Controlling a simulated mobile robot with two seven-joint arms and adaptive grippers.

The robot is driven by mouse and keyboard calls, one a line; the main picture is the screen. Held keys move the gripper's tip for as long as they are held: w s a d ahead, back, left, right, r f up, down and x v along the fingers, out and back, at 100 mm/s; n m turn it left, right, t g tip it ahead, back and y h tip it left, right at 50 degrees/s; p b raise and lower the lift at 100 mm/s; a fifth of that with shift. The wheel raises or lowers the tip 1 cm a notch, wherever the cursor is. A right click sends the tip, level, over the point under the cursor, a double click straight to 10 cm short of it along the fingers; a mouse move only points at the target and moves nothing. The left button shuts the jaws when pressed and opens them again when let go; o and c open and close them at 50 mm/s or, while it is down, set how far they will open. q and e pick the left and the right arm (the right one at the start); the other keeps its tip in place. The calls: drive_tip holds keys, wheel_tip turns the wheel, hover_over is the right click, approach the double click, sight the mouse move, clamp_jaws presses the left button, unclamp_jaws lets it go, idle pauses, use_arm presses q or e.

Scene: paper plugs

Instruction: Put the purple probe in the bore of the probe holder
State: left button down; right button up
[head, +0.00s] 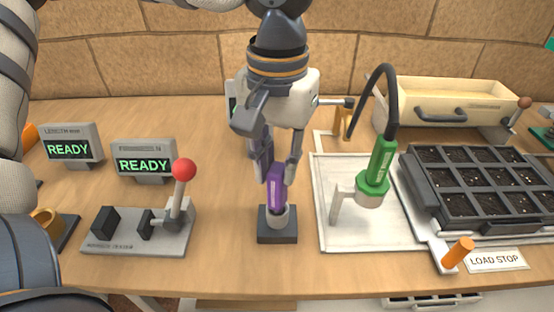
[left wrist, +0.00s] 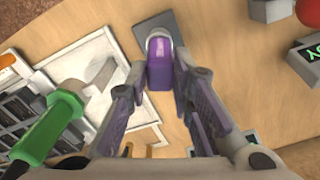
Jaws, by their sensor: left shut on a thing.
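The purple probe (head: 276,187) stands roughly upright between the fingers of my left gripper (head: 277,176), which is shut on it. The probe holder (head: 277,238) is a dark square block with a pale grey collar, directly under the probe. The probe's lower end meets the collar in the head view; how deep it sits in the bore is hidden. In the left wrist view the probe (left wrist: 160,63) lies between the purple-grey fingers of the gripper (left wrist: 158,85), with the holder's dark base (left wrist: 148,30) behind it. My right gripper is not in view.
A green probe (head: 379,165) with a black cable stands on a white plate (head: 330,236) to the right. A soil tray (head: 437,204) lies beyond it. A lever fixture with a red knob (head: 184,169) and two READY displays (head: 70,146) are left. Bare table surrounds the holder's front.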

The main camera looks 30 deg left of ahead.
use_arm(q)
drive_tip(key=shift+f, duration=0.15)
drive_tip(key=c, duration=1.4)
unclamp_jaws()
wheel_tip(320, 180, up, 12)
drive_tip(key=shift+r, duration=0.2)
